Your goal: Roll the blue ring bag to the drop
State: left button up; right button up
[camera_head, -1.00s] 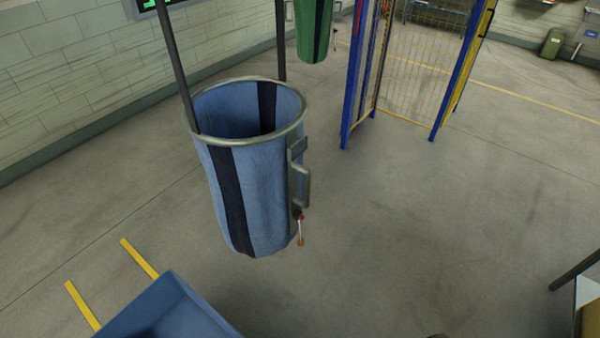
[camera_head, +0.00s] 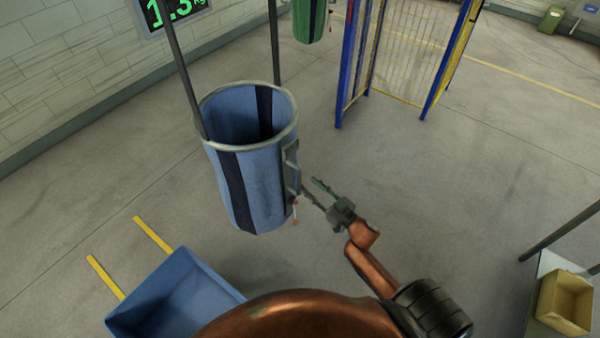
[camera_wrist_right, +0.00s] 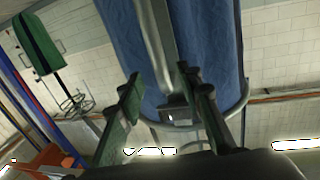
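The blue ring bag (camera_head: 262,185), blue with dark vertical stripes, hangs upright and open-topped from a grey ring. A grey handle (camera_head: 291,163) is on its right side, with a small red-tipped pull below it. My right gripper (camera_head: 310,186) is open and empty just right of the handle's lower part. In the right wrist view the fingers of my right gripper (camera_wrist_right: 158,82) are spread, with the handle bar (camera_wrist_right: 156,45) lined up between them in front of the blue cloth (camera_wrist_right: 208,40). I cannot tell whether it is within their reach. My left gripper is out of view.
A blue bin (camera_head: 172,296) stands below left, by yellow floor strips. A green bag (camera_head: 309,20) hangs behind. A blue-yellow mesh frame (camera_head: 402,55) stands at the back. A lit display (camera_head: 172,12) is on the wall. A yellow box (camera_head: 566,302) is at lower right.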

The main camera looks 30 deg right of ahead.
aim_at(301, 178)
jog(key=w, duration=0.3)
jog(key=w+a+p, duration=0.1)
jog(key=w, duration=0.3)
jog(key=shift+a+f, duration=0.1)
jog(key=shift+a, duration=0.05)
jog(key=shift+c, duration=0.2)
grip_shut()
